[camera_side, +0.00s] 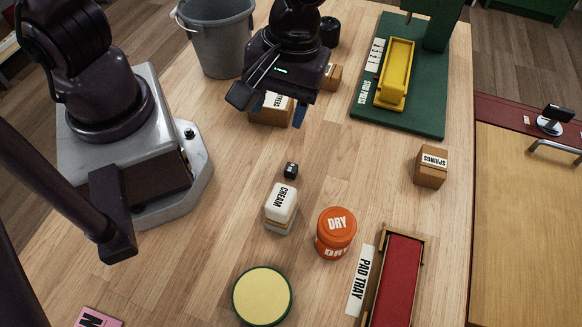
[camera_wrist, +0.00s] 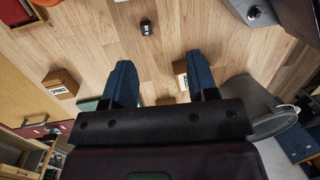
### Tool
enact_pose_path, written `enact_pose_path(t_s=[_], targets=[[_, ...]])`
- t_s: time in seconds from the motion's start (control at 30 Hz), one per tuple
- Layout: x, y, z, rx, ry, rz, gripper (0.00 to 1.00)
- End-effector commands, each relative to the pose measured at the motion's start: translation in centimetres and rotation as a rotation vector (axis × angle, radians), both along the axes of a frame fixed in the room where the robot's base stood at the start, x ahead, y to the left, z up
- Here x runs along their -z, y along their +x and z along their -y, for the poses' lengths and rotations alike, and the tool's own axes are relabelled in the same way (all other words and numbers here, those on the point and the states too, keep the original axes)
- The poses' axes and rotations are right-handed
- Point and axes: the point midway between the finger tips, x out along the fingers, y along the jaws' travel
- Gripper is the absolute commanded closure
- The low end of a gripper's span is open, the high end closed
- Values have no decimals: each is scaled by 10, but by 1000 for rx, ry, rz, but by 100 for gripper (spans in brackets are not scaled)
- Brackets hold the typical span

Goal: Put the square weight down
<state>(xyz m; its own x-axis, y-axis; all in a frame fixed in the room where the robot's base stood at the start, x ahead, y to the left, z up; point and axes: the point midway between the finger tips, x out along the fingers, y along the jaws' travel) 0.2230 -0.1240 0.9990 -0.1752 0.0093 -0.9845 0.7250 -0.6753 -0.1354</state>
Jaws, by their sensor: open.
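A small dark cube, which looks like the square weight (camera_side: 291,170), sits on the wooden table near the middle in the side view. It also shows at the top of the wrist view (camera_wrist: 146,28), with a small pale mark on it. My gripper (camera_side: 279,110) is above the table, behind the cube in the side view. Its two blue fingers are apart, and in the wrist view (camera_wrist: 161,72) the space between them is empty. The cube is clear of both fingers.
A cream-labelled block (camera_side: 281,207) and an orange DRY jar (camera_side: 336,232) stand in front of the cube. A labelled cardboard box (camera_side: 268,116) is by my fingers. The SPRINGS box (camera_side: 431,168), green press base (camera_side: 417,109) and grey bucket (camera_side: 222,42) stand around.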

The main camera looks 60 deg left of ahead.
Motion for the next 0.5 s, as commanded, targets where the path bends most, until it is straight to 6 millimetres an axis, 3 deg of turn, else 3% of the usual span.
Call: enact_pose_path(t_s=[0.03,0.2,0.4,0.5], targets=[[13,1,2,-132,63,-5,47],[39,15,3,-672,216,61,47],[42,35,2,-1239,247,132,47],[42,37,4,-1401,249,141,47]])
